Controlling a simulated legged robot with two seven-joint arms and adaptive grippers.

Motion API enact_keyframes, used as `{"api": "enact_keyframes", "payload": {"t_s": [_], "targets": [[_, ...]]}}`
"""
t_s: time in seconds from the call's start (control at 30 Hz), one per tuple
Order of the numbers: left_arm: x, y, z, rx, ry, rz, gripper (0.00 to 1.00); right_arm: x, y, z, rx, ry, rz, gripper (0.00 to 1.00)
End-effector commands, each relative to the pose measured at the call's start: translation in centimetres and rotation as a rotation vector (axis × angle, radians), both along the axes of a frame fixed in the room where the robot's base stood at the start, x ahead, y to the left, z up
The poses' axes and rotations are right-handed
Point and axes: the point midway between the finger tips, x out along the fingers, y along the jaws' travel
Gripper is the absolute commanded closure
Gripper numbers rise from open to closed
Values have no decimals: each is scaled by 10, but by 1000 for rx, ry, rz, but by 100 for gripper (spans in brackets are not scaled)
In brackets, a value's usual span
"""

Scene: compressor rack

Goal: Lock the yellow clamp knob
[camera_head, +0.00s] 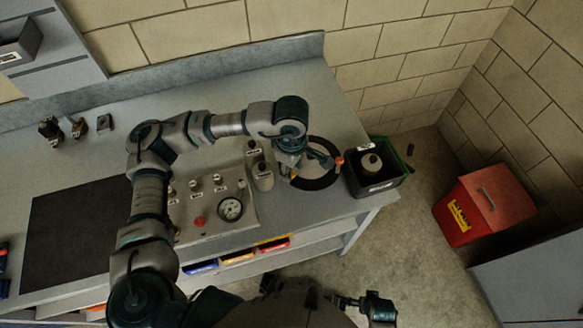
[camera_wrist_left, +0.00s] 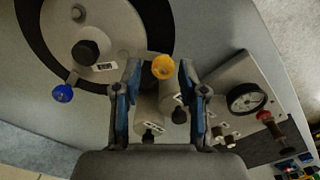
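The yellow clamp knob (camera_wrist_left: 163,67) shows in the left wrist view between my left gripper's fingers, near the fingertips. I cannot tell whether they touch it. My left gripper (camera_wrist_left: 163,82) is open, with blue-padded fingers on either side. In the head view my left gripper (camera_head: 318,160) is over the round clamp plate at the bench's right end, partly covering it. The pale disc (camera_wrist_left: 105,30) lies on a black ring (camera_wrist_left: 30,45); it carries a black knob (camera_wrist_left: 86,52), and a blue knob (camera_wrist_left: 62,93) sits at its edge. My right gripper (camera_head: 345,301) is low in the head view, its fingers unclear.
Grey canisters (camera_head: 262,176) stand close to the clamp. A panel with a gauge (camera_head: 231,209) and red button (camera_head: 199,221) lies left of them. A black bin (camera_head: 390,184) holding a bottle (camera_head: 371,164) is just right of the clamp. A red box (camera_head: 485,205) stands on the floor.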

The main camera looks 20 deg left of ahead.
Motion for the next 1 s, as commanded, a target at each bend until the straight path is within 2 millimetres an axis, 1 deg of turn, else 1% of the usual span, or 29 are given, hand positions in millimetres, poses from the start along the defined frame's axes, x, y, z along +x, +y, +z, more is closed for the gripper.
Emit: {"api": "enact_keyframes", "payload": {"t_s": [0.27, 0.37, 0.47, 0.7, 0.8, 0.9, 1.0], "targets": [[-2, 0, -1, 1, 5, -2, 50, 0, 0, 0, 0, -1, 0, 0], [-2, 0, 3, 1, 5, -1, 50, 0, 0, 0, 1, -3, 0, 0], [-1, 0, 16, 1, 4, -1, 50, 0, 0, 0, 1, -3, 0, 0], [0, 0, 70, 1, 2, -1, 50, -1, 0, 0, 1, -3, 0, 0], [0, 0, 90, 1, 2, -2, 50, -1, 0, 0, 0, -2, 0, 0], [0, 0, 105, 0, 3, -2, 50, -1, 0, 0, 0, -2, 0, 0], [0, 0, 113, 1, 5, -1, 50, -1, 0, 0, 0, -2, 0, 0]]}}
